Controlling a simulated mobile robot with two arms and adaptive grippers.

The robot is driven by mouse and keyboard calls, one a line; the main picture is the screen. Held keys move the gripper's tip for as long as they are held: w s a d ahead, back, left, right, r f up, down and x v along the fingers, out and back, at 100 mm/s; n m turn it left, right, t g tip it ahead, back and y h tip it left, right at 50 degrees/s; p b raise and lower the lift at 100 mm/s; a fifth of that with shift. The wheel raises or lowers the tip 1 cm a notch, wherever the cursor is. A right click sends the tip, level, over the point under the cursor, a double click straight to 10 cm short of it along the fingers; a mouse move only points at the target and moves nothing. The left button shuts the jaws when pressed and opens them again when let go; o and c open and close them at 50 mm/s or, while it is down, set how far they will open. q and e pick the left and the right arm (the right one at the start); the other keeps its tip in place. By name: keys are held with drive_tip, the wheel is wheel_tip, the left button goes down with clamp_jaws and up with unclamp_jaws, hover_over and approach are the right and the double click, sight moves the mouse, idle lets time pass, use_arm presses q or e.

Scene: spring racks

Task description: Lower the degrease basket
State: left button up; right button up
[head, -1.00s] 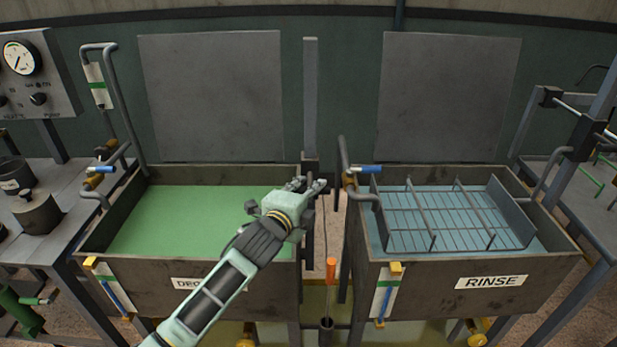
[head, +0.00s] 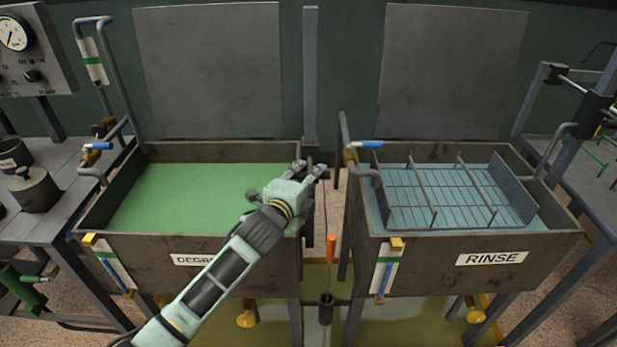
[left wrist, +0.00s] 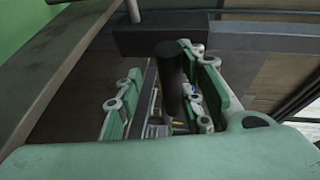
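The degrease tank (head: 215,253) stands left of centre, filled with green liquid (head: 190,200). No basket shows above that liquid. My left gripper (head: 311,169) is at the tank's right rim, below the upright grey post (head: 310,80). In the left wrist view my left gripper (left wrist: 160,88) has its fingers apart, one on each side of a dark upright cylinder (left wrist: 170,75). A gap shows on the left of the cylinder; contact on the right is unclear. My right gripper is not in view.
The rinse tank (head: 480,275) stands on the right, with a wire basket (head: 455,205) in its blue liquid. An orange handle (head: 331,248) hangs in the narrow gap between tanks. Pipes with blue-handled valves (head: 369,145) stand near the rims. A gauge panel (head: 30,50) is at far left.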

use_arm(q)
drive_tip(key=shift+r, duration=0.15)
drive_tip(key=v, duration=1.2)
drive_tip(key=shift+w, duration=0.1)
